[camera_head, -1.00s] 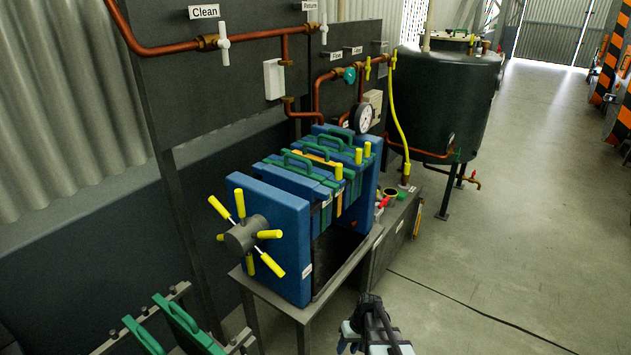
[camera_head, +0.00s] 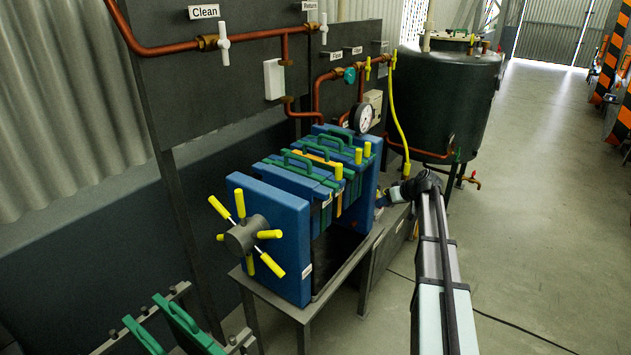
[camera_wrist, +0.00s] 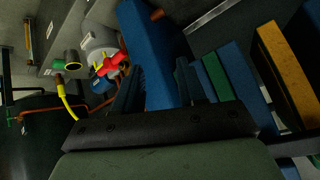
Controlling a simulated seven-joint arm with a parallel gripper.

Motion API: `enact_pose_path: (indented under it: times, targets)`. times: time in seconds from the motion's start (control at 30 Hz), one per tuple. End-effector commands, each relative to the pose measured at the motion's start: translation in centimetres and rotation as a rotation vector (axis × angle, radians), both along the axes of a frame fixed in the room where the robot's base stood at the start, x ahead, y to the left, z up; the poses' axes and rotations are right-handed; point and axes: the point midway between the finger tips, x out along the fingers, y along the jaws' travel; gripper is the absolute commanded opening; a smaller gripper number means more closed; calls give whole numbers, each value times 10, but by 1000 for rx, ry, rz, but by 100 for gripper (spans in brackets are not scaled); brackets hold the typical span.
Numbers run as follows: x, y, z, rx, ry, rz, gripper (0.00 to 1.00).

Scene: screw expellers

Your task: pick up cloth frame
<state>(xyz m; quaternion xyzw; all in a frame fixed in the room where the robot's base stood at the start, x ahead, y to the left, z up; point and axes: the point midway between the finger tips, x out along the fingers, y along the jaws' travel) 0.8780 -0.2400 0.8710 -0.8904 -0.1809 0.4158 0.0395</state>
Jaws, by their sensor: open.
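Several upright plates with green handles (camera_head: 297,160) stand packed in the blue press. One orange-yellow edged plate (camera_head: 316,157) sits among them, and it also shows in the wrist view (camera_wrist: 284,70). Labels are too small to read, so I cannot tell which plate is the cloth frame. My gripper (camera_head: 382,200) is at the right side of the press, beside its far blue end plate, pointing left. In the wrist view, my open gripper (camera_wrist: 162,78) has its two dark fingers in front of a blue plate (camera_wrist: 155,50); contact cannot be told.
The near blue end plate (camera_head: 278,240) carries a yellow-handled wheel (camera_head: 245,236). More green-handled frames (camera_head: 180,320) hang on a rack at lower left. A pressure gauge (camera_head: 363,117), copper pipes, a yellow hose (camera_head: 398,120) and a dark tank (camera_head: 445,100) stand behind.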

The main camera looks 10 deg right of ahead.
Motion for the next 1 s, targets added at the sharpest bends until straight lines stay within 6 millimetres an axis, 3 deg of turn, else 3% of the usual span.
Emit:
enact_pose_path:
  times: [0.03,0.2,0.33,0.47,0.57,0.7,1.0]
  targets:
    - [12,-15,28,-10,-43,1,40]
    - [32,-47,112,-41,-165,18,40]
    - [41,-58,165,-69,-228,43,40]
    - [47,-55,208,-99,-260,84,40]
    - [51,-39,235,-125,-259,133,40]
    - [54,10,261,-171,-202,234,40]
    - [38,130,279,-283,21,430,40]
